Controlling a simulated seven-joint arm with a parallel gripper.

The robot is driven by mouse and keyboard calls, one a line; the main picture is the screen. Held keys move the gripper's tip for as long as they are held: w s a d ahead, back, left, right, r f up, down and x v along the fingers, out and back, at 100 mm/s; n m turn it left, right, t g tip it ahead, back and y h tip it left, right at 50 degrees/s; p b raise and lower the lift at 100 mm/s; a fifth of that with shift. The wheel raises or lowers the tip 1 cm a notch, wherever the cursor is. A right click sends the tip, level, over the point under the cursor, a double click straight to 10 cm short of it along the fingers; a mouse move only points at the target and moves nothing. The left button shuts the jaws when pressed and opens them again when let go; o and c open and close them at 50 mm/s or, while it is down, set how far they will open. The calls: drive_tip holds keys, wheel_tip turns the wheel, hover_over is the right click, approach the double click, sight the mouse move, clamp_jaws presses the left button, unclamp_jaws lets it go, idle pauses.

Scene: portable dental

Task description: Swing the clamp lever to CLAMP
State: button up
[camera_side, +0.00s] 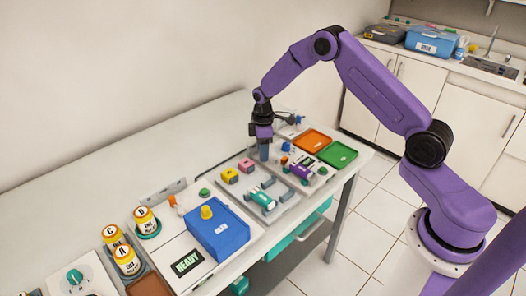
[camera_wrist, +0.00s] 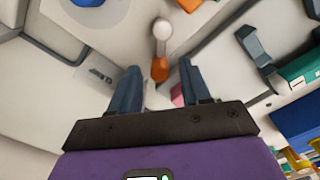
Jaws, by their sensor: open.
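In the wrist view the lever (camera_wrist: 161,40) has a round grey end at the top and an orange end at the bottom. Its orange end points down the picture, toward the space between my fingers. My gripper (camera_wrist: 158,84) is open, with one blue finger on each side of that space and nothing held. In the side view my gripper (camera_side: 264,152) points down over the far part of the bench. I cannot make out the lever clearly there, nor any contact with it.
A pink block (camera_side: 246,165) and a yellow block (camera_side: 230,175) stand near my gripper. A teal part (camera_side: 262,198) sits among grey brackets. Orange (camera_side: 312,141) and green (camera_side: 338,154) trays lie to the right. A blue box (camera_side: 218,235) and several yellow-capped jars stand nearer.

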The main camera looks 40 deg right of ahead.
drive_tip(key=shift+f, duration=0.5)
clamp_jaws()
